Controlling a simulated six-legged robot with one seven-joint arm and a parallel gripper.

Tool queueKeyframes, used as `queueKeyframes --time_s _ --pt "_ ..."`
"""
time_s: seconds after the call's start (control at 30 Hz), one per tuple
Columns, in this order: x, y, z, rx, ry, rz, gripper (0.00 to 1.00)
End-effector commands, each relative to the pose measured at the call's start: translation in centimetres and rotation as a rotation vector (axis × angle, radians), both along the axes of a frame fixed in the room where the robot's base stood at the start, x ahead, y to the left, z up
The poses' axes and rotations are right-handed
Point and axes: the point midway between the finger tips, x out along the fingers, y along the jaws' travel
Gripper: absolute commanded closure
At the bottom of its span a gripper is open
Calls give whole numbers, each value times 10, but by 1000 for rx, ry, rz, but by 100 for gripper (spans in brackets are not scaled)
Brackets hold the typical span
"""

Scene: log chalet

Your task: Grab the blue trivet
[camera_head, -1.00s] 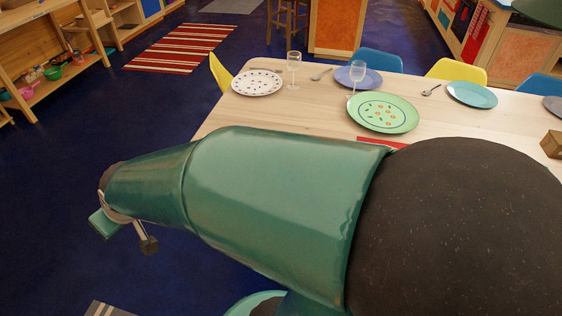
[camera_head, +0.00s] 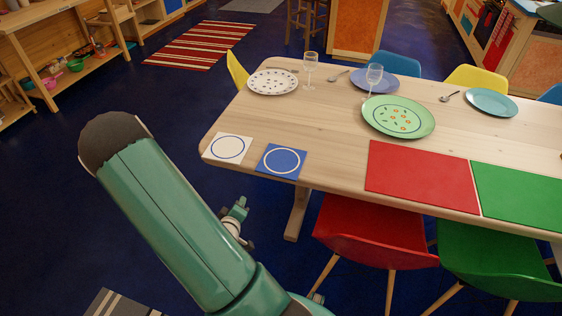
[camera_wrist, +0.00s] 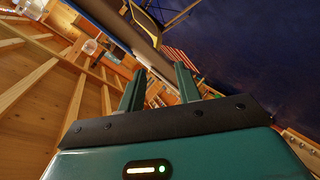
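The blue trivet (camera_head: 281,161) is a flat blue square with a white ring, lying near the front left edge of the wooden table (camera_head: 330,130). A white trivet (camera_head: 228,148) with a blue ring lies just left of it. My gripper (camera_head: 238,214) is below and left of the blue trivet in the head view, apart from it and partly hidden by my arm. In the wrist view, the two green fingers of my gripper (camera_wrist: 158,88) stand apart with nothing between them. I cannot make out the blue trivet in the wrist view.
A red placemat (camera_head: 420,175) and a green placemat (camera_head: 518,198) lie to the right. A green plate (camera_head: 398,117) and glasses stand behind. A red chair (camera_head: 370,233) and a green chair (camera_head: 490,262) are at the table's front.

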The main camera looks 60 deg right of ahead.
Motion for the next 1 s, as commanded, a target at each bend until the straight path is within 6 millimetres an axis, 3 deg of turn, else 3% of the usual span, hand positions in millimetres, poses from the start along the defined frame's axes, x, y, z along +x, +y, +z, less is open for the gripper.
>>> queueKeyframes --time_s 0.03,0.2,0.4,0.63,1.0 --pt "-19 -8 -9 -66 54 -5 66" --pt "-74 -30 -14 -317 222 7 66" --pt "-111 -35 -10 -522 370 50 66" --pt "-115 -47 -7 -579 404 61 66" --pt "-95 -110 -7 -576 401 61 66"
